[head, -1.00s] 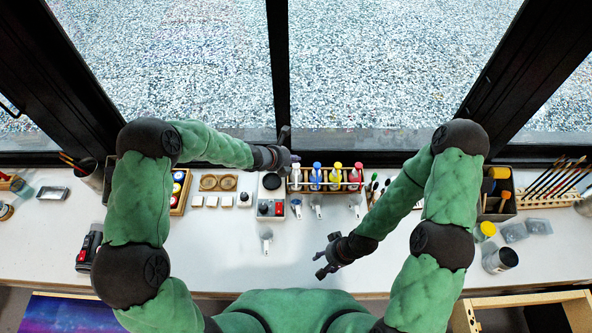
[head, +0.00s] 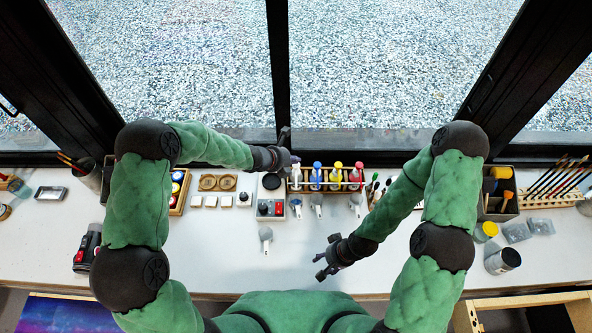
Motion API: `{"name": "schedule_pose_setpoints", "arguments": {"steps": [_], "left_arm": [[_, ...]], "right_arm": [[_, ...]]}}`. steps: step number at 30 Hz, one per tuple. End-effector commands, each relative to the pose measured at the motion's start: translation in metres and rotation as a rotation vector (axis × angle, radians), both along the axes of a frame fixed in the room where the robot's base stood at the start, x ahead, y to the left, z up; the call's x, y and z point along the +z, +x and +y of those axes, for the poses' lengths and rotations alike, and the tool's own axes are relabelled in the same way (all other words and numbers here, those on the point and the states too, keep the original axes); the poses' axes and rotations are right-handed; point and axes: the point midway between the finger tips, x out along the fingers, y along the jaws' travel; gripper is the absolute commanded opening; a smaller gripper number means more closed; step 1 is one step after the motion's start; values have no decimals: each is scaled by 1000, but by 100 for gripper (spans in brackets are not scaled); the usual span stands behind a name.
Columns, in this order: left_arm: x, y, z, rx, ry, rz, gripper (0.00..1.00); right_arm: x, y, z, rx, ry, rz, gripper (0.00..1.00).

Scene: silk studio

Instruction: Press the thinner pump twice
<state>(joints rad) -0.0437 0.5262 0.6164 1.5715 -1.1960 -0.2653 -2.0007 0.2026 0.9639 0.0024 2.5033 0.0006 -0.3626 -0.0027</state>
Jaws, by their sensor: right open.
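My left gripper (head: 286,157) is over the left end of the bottle rack at the back of the table, near the window frame. It looks small and dark there, and I cannot tell whether its fingers are open or shut. A white bottle (head: 296,174) stands just below it, partly hidden; I cannot tell whether they touch. No pump clearly labelled as thinner can be made out, and one may be hidden by the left gripper. My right gripper (head: 322,268) is open and empty above the front middle of the white table.
The wooden rack (head: 345,188) also holds blue (head: 316,175), yellow (head: 336,174) and red (head: 355,175) bottles. A tray (head: 271,191) with a dark disc is left of it. A small grey-topped item (head: 266,238) lies in front. The table (head: 220,258) is clear at front left.

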Motion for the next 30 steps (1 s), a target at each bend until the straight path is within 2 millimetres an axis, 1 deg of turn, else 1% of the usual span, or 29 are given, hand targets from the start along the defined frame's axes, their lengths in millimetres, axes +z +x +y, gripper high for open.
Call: {"name": "schedule_pose_setpoints", "arguments": {"steps": [30], "left_arm": [[-8, 0, 0, 0, 0, 0, 0]], "right_arm": [[-9, 0, 0, 0, 0, 0, 50]]}}
